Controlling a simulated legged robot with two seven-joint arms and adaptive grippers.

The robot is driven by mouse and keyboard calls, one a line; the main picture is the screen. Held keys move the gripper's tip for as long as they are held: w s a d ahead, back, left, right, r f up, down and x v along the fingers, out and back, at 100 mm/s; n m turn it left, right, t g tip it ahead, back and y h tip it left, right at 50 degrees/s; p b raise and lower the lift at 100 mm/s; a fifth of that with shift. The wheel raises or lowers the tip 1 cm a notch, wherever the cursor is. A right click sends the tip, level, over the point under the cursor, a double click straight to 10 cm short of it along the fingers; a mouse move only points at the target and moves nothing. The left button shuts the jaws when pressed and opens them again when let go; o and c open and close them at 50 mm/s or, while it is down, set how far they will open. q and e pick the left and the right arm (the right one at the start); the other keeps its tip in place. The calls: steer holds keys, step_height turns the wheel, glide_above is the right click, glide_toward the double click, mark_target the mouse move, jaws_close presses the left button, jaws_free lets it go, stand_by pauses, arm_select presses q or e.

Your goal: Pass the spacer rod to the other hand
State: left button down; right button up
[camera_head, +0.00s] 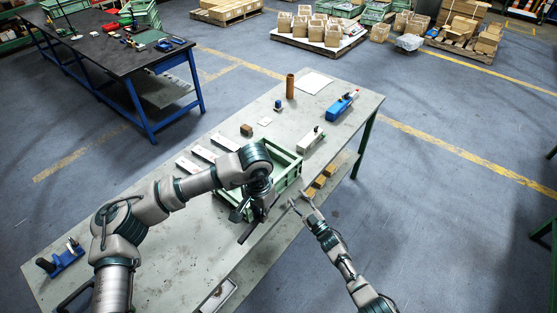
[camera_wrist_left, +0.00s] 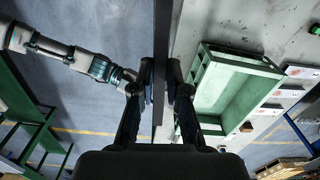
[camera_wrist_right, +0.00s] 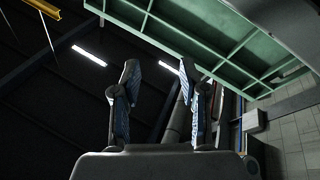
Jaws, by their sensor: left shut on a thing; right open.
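The spacer rod is a long dark bar (camera_head: 249,232) that slants at the front edge of the workbench. My left gripper (camera_head: 264,208) is shut on it. In the left wrist view the rod (camera_wrist_left: 163,35) runs upright between the two fingers (camera_wrist_left: 160,80). My right gripper (camera_head: 302,202) is open and empty, to the right of the left gripper and apart from the rod. It also shows at the left of the left wrist view (camera_wrist_left: 128,82). In the right wrist view its fingers (camera_wrist_right: 160,70) are spread; a grey shape behind them is unclear.
The floor to the right is open.

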steer(key=a+r+n+g+y, duration=0.5)
steer(key=r+n+y, duration=0.1)
steer(key=r, duration=0.4)
steer(key=a+r+n+g+y, duration=0.5)
steer(key=r+n, duration=0.2)
steer(key=r, duration=0.4)
steer(key=s+a+r+n+g+h, duration=0.6)
steer(key=s+a+n+g, duration=0.25)
steer(key=g, duration=0.45)
arm_select(q)
steer(key=shift+a, duration=0.15)
arm_select(e)
steer(key=s+d+r+m+t+h, duration=0.15)
steer(key=d+r+m+h, duration=0.3)
steer(key=d+h, duration=0.75)
steer(key=s+a+f+h, duration=0.1)
steer(key=s+a+f, duration=0.2)
steer(key=f, duration=0.7)
steer(key=shift+a+f+n+h, duration=0.25)
steer(key=shift+a+n+h, duration=0.15)
steer(key=shift+a, duration=0.15)
steer(key=shift+s, duration=0.15)
